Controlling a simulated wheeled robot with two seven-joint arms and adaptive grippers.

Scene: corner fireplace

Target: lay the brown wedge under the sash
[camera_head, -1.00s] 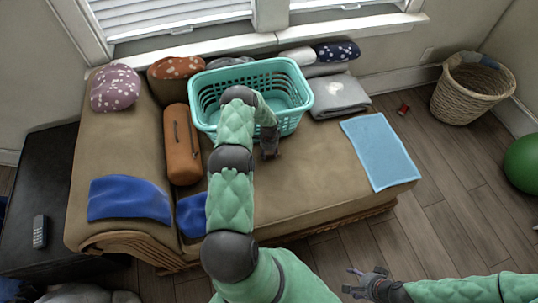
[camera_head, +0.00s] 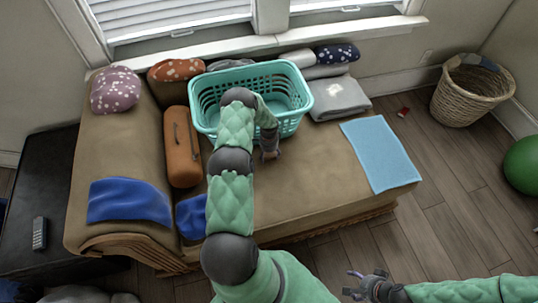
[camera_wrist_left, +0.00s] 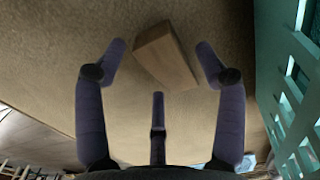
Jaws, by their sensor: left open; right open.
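The brown wedge (camera_wrist_left: 168,57) lies on the tan sofa seat in the left wrist view, with part of it between my open fingers. My left gripper (camera_wrist_left: 160,62) is open around its near part, and I cannot tell whether any finger touches it. In the head view, my left gripper (camera_head: 269,153) points down at the seat just in front of the teal basket, and I cannot make out the wedge there. The window sash (camera_head: 170,18) with lowered blinds is at the top, above a white sill (camera_head: 200,50). My right gripper (camera_head: 362,283) is open and empty at the bottom right.
The teal basket (camera_head: 207,112) stands on the sofa, close beside my left gripper. An orange bolster (camera_head: 182,150), a grey folded cloth (camera_head: 340,97) and a light blue towel (camera_head: 380,152) lie around it. A wicker basket (camera_head: 470,97) and green ball (camera_head: 522,163) stand on the floor.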

